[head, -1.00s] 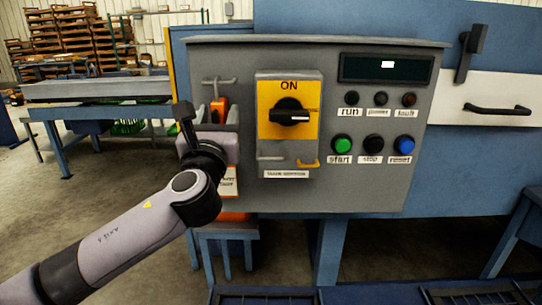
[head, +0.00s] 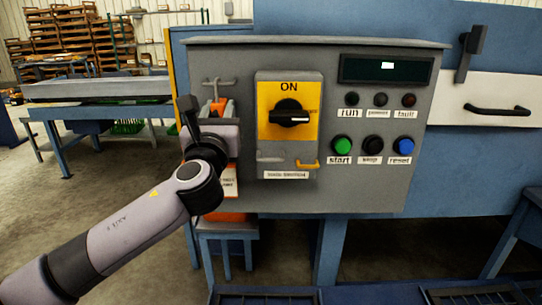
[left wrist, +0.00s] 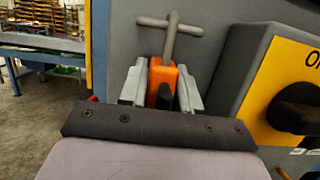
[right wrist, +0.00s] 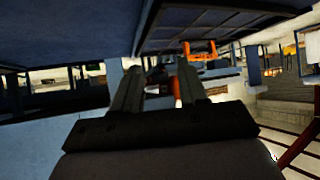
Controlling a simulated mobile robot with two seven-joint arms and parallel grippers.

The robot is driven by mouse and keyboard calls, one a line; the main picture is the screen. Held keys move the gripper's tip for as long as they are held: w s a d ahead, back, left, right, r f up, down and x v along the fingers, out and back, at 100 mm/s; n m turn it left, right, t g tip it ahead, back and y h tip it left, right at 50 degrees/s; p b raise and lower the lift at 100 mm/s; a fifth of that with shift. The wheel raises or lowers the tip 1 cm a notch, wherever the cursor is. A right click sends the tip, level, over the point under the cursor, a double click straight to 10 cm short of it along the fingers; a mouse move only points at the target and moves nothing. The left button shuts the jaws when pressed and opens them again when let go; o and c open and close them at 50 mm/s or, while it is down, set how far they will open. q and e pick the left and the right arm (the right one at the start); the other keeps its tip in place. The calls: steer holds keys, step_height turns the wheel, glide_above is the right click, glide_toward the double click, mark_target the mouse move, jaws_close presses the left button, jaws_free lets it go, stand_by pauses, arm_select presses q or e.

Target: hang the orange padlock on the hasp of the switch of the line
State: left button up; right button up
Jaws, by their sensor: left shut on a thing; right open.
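The orange padlock (left wrist: 162,82) is between the grey fingers of my left gripper (left wrist: 160,88), which is shut on it. A grey T-shaped peg (left wrist: 171,28) stands at the padlock's top; I cannot tell whether the shackle is still around it. In the head view the left gripper (head: 220,112) is at the panel's left side, left of the switch. The black rotary switch (head: 289,113) on its yellow plate points to the right, under the word ON. A small yellow-orange hasp (head: 307,164) is below the plate. My right gripper (right wrist: 158,88) is open, away from the panel.
The grey control box (head: 350,190) carries a display (head: 387,68), lamps, and green, black and blue buttons right of the switch. A label (head: 230,182) is below the left gripper. In the right wrist view, blue framework (right wrist: 225,22) is close above the right gripper.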

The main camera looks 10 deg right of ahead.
mark_target(217, 101)
arm_select(q)
steer(key=shift+r+p, duration=0.95)
steer(key=shift+r, duration=0.15)
arm_select(e)
steer(key=shift+r, duration=1.05)
arm_select(q)
steer(key=shift+s, duration=0.1)
steer(key=shift+s+a, duration=0.2)
steer(key=shift+s, duration=0.55)
steer(key=shift+s+a, duration=0.15)
steer(key=shift+s, duration=0.55)
steer(key=shift+s+a, duration=0.2)
steer(key=shift+s, duration=0.75)
steer(key=shift+s+a, duration=0.2)
steer(key=shift+s, duration=0.75)
steer(key=shift+s+a, duration=0.2)
steer(key=shift+s, duration=0.75)
arm_select(e)
steer(key=shift+r, duration=0.1)
arm_select(q)
steer(key=shift+f, duration=0.1)
